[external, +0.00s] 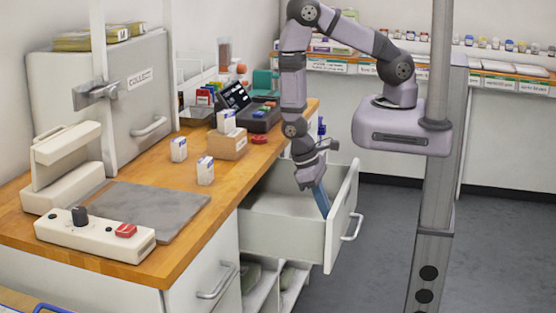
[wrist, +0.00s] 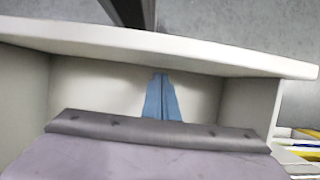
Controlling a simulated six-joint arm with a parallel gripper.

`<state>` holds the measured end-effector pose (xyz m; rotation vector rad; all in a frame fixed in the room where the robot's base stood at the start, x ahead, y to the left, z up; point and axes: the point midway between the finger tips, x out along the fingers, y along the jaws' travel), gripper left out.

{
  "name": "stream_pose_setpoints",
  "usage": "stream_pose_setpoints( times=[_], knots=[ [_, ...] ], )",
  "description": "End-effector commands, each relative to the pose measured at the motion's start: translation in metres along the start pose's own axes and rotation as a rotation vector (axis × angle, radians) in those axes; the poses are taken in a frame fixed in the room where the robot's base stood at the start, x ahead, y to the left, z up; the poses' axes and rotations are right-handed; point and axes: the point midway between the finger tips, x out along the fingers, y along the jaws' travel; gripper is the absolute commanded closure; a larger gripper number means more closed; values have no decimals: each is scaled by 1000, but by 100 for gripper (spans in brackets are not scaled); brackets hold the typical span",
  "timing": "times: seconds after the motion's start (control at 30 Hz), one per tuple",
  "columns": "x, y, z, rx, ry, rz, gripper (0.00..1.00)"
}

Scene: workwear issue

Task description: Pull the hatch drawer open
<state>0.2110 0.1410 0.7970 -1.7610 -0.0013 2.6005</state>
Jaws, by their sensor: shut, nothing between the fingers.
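A white drawer (external: 340,222) under the wooden counter stands pulled out, with its bar handle (external: 353,228) on the outer face. My gripper (external: 324,207) points down into the drawer, close behind its front panel. Its blue fingers are together and empty. In the wrist view the fingers (wrist: 160,90) show against the inner side of the drawer's front panel (wrist: 80,42); I cannot tell whether they touch it. The drawer's inside looks empty where it shows. A grey hatch panel (external: 60,95) marked "COLLECT" stands at the counter's back left, with a handle (external: 150,128).
The wooden counter (external: 190,225) carries small white boxes (external: 205,170), a cardboard box (external: 228,144), a card terminal (external: 234,96), a grey mat (external: 150,205) and a control box (external: 95,234). A grey post (external: 436,210) stands right of the drawer. Floor beyond is clear.

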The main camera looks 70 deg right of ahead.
Motion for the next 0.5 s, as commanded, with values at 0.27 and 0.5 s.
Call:
stream_pose_setpoints(
  times=[0.27,0.5],
  knots=[
    [-14,0,-27,1,1,-1,100],
    [-41,0,-31,-1,5,-1,100]
  ],
)
